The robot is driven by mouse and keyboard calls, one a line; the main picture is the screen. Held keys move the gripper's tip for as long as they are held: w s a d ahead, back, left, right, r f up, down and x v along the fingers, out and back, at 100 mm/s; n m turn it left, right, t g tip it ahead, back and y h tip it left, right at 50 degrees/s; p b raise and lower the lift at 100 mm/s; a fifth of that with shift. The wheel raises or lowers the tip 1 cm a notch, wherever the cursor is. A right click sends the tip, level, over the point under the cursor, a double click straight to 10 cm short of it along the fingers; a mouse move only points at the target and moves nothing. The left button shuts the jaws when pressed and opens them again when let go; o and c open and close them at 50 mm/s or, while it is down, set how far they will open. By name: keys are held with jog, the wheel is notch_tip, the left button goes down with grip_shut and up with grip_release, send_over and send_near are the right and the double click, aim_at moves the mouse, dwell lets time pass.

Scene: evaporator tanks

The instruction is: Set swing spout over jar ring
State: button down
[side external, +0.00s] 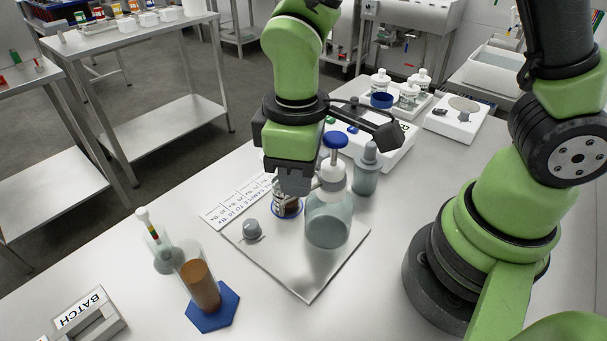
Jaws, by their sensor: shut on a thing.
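A clear dispenser bottle (328,224) with a white collar and a blue knob (336,139) stands upright on a shiny metal plate (311,281). Its swing spout (316,184) points left from the white collar, into my gripper (292,190). My gripper is shut on the spout, though the fingers hide the grip itself. A small jar with brown contents stands in a blue jar ring (289,215), just under the fingers. The spout's tip is hidden, so I cannot tell whether it is exactly over the ring.
A grey knob (251,229) sits on the plate, left of the jar. A grey-capped bottle (365,175) stands behind right. At front left are a brown-filled cylinder (202,287) on a blue base, a flask (167,258) and a BATCH holder (89,311).

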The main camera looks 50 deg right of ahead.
jog(key=w+d+m, duration=0.4)
jog(key=d+m, duration=0.1)
jog(key=m, duration=0.9)
jog(key=shift+d+m, duration=0.3)
jog(key=shift+m, duration=0.1)
jog(key=shift+w, duration=0.1)
jog(key=c, duration=1.1)
grip_release()
jog(key=shift+o, duration=0.2)
jog(key=shift+r, duration=0.1)
notch_tip(320, 180, up, 10)
jog(key=shift+d, duration=0.1)
